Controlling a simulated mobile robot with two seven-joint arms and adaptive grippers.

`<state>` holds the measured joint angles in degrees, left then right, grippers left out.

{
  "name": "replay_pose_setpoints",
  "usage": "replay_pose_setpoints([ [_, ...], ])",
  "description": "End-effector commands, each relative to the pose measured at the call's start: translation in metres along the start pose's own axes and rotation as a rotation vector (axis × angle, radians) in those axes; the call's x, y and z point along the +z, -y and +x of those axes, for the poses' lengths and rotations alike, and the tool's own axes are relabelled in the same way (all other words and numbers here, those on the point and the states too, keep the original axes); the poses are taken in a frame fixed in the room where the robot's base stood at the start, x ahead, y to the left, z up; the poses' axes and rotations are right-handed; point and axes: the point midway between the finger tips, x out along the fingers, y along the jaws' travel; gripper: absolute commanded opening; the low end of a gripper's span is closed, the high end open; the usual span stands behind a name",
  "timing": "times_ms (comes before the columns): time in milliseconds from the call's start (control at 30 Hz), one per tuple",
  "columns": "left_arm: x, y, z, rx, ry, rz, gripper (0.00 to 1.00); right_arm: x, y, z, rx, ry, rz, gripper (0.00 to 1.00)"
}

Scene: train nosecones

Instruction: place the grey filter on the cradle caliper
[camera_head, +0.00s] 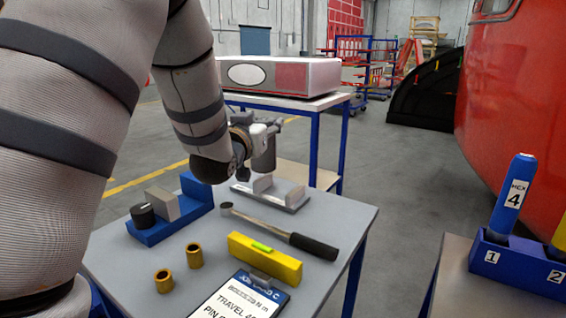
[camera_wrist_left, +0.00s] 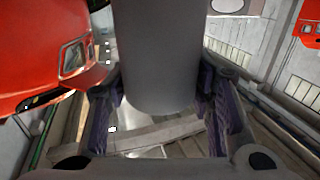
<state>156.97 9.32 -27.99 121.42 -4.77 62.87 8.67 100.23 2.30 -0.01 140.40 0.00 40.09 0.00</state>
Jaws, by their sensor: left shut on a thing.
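My left gripper (camera_head: 258,138) is shut on the grey filter (camera_head: 265,157), a plain grey cylinder. In the left wrist view, the filter (camera_wrist_left: 158,55) sits between the two fingers (camera_wrist_left: 160,100). The cradle caliper (camera_head: 287,196), a grey base with two pale upright blocks, stands at the far edge of the table. The filter is held above the cradle; whether it touches the uprights is hard to tell. My right gripper is out of view.
A blue tool holder (camera_head: 510,266) stands at right.

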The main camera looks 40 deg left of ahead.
Motion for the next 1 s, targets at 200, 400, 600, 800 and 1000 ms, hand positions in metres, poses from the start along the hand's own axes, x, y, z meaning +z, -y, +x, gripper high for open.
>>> replay_pose_setpoints([
  [200, 0.039, -0.016, 0.041, 0.000, 0.007, 0.004, 0.13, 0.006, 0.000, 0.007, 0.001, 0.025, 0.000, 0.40],
  [400, 0.062, -0.023, 0.059, 0.000, 0.005, 0.002, 0.13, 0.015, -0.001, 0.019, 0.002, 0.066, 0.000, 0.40],
  [600, 0.086, -0.026, 0.069, -0.001, 0.007, 0.002, 0.13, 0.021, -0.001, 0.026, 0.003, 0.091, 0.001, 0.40],
  [800, 0.101, -0.026, 0.068, 0.000, -0.001, -0.001, 0.13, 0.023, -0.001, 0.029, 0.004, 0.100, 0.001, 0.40],
  [1000, 0.102, -0.026, 0.068, 0.000, -0.001, -0.001, 0.13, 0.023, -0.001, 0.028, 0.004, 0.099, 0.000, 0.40],
])
